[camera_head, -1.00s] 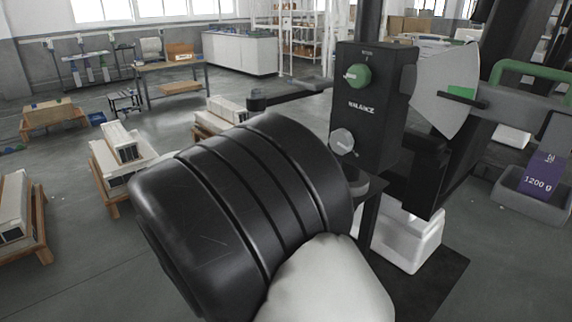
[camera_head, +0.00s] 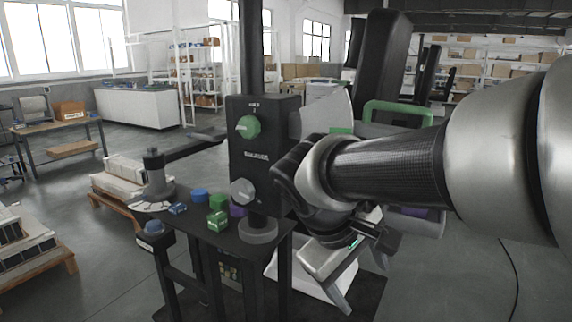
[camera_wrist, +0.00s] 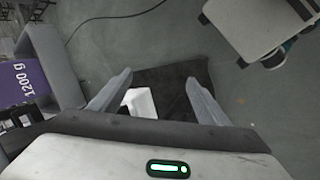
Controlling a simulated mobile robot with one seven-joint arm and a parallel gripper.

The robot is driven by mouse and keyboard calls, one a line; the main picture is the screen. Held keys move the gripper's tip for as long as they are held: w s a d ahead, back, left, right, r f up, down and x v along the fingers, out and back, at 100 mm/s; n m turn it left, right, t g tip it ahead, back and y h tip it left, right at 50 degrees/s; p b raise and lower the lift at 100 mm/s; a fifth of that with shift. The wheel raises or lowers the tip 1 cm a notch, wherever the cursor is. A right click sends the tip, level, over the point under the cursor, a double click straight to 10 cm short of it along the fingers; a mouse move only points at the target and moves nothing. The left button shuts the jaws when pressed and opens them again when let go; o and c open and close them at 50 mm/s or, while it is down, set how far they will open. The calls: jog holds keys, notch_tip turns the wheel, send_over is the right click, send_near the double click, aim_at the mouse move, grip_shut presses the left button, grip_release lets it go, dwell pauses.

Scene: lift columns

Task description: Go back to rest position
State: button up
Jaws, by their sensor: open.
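My gripper (camera_wrist: 157,92) is open in the wrist view, its two grey fingers apart with nothing between them. It points down over the dark mat (camera_wrist: 178,82) on the floor, and a white block shows beyond the fingers. In the head view my arm reaches in from the right and bends down in front of the black balance column (camera_head: 263,165).
The column has a green knob (camera_head: 248,127) and a grey knob (camera_head: 243,191). Small green and blue blocks lie on the dark stand. A purple 1200 g weight (camera_wrist: 22,84) sits in a grey tray at the wrist view's left. Pallets (camera_head: 30,245) stand left; open floor lies between.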

jog(key=s+d+m+t+y, duration=0.2)
jog(key=s+m+y, duration=0.3)
jog(key=s, duration=0.4)
notch_tip(320, 180, up, 21)
jog(key=m+p, duration=0.2)
jog(key=p, duration=1.9)
jog(key=shift+s+a, duration=0.25)
jog(key=shift+s, duration=0.05)
